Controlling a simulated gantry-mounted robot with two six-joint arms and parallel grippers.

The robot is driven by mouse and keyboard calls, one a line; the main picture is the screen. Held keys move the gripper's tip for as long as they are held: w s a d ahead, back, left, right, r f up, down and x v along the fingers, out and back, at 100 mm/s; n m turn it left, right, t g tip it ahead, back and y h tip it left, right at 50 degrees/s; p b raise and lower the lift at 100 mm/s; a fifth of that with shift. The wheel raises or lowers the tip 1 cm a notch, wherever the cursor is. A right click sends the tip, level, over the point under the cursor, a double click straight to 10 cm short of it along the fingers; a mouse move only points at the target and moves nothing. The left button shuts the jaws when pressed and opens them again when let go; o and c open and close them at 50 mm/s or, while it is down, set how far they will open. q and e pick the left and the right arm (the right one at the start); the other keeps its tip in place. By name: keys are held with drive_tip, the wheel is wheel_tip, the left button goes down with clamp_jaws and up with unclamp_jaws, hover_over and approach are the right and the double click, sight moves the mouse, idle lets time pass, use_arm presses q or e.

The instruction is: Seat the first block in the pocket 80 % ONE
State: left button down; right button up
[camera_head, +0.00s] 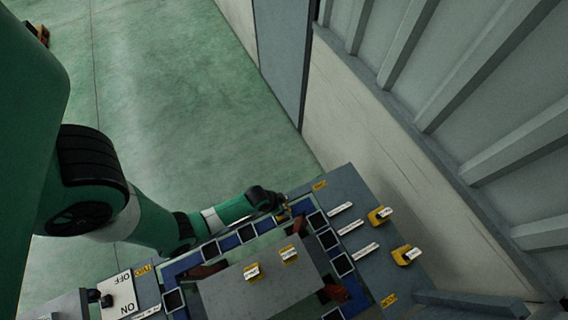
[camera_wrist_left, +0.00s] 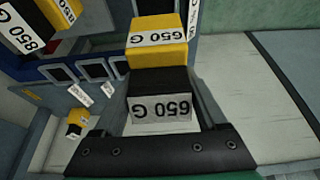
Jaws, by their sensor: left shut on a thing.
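My left gripper (camera_head: 283,212) is at the far corner of the workbench in the head view. In the left wrist view the left gripper (camera_wrist_left: 163,95) is shut on a yellow and black block (camera_wrist_left: 160,55) marked 650 G. In the head view this block is small and mostly hidden by the gripper. Square dark pockets in blue frames (camera_head: 318,221) run along the bench edges. White label strips (camera_head: 340,209) lie beside some pockets, too small to read, so I cannot tell which is 80 % ONE. My right gripper is not in view.
Two yellow blocks (camera_head: 252,271) stand on the grey centre plate (camera_head: 225,298). Two more yellow blocks (camera_head: 380,215) stand at the right. Dark red parts (camera_head: 335,293) sit at the plate edges. An ON/OFF panel (camera_head: 119,295) is at the left. A wall lies beyond the bench.

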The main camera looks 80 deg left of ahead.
use_arm(q)
drive_tip(key=shift+w+f+b, duration=0.15)
drive_tip(key=shift+f+b, duration=2.3)
drive_tip(key=shift+f, duration=0.45)
drive_tip(key=shift+f+b, duration=1.05)
drive_tip(key=shift+f, duration=0.2)
unclamp_jaws()
